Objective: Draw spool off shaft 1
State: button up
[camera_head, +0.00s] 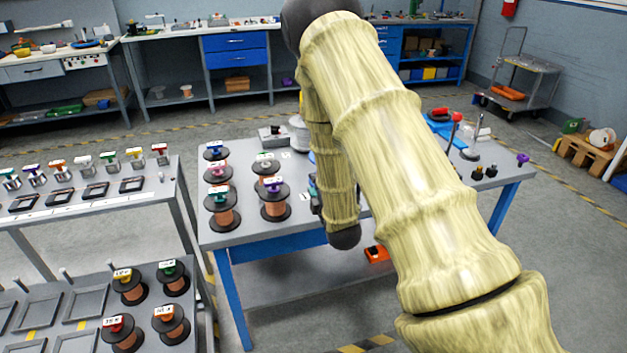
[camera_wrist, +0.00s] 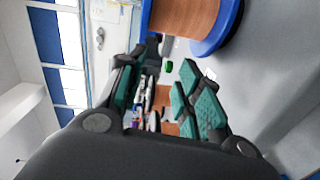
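In the wrist view a spool with copper-coloured winding (camera_wrist: 180,14) and a blue flange (camera_wrist: 222,32) shows at the top edge, cut off by the frame. Whether it sits on a shaft cannot be seen. My gripper (camera_wrist: 160,92) is open, its teal-padded fingers apart with nothing between them. The spool lies beyond the fingertips, above them in the picture. A bit of blue (camera_head: 312,157) shows beside the arm. I cannot make out shaft 1.
Several copper spools (camera_head: 222,212) stand at the table's left side, with a grey spool (camera_head: 299,132) behind. A red-knobbed lever (camera_head: 456,118) and small posts stand on the right. Side benches (camera_head: 95,205) with trays and more spools (camera_head: 172,323) are at the left.

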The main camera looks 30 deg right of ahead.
jog(key=shift+n+t, duration=0.5)
jog(key=shift+d+r+p+x, duration=0.2)
jog(key=shift+r+x, duration=0.2)
jog(key=shift+x, duration=1.7)
jog(key=shift+d+r+p+x, duration=0.15)
jog(key=shift+r+p+x, duration=0.2)
jog(key=shift+x, duration=1.8)
jog(key=shift+d+r+p+x, duration=0.15)
jog(key=shift+r+x, duration=0.3)
jog(key=shift+x, duration=1.65)
jog(key=shift+s, duration=0.1)
jog(key=shift+h, duration=0.3)
grip_shut()
jog(key=shift+r, duration=0.1)
